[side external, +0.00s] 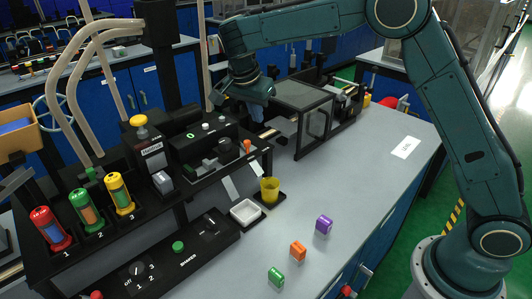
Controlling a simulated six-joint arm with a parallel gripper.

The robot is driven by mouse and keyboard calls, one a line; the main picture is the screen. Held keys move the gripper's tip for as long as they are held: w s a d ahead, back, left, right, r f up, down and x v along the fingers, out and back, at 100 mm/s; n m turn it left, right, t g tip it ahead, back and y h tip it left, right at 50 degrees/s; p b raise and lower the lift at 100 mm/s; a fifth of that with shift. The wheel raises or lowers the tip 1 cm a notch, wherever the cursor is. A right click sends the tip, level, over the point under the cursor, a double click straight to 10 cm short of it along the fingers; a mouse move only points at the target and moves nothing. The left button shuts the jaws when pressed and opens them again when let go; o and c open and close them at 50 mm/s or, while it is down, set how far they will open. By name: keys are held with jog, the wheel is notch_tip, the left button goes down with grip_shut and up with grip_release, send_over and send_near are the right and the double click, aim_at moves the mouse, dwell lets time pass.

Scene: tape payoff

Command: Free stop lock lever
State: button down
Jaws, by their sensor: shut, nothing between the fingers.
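My gripper (257,115) is at the end of the teal arm, pointing down over the back of the black machine on the bench. It is shut and I see nothing held in it. Its fingertips are small and partly hidden, so I cannot tell whether they touch anything. The black machine (197,142) has a display panel and knobs and lies just left of the gripper. I cannot pick out a stop lock lever with certainty; small parts below the gripper are too small to tell apart.
A clear-sided black-framed box (315,122) stands right of the gripper. A yellow cup (270,190) and a white tray (246,212) sit in front. Green (276,277), orange (298,250) and purple (324,225) blocks lie on the grey bench (375,180). The bench's right part is mostly clear.

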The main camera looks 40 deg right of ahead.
jog(key=shift+v, duration=2.75)
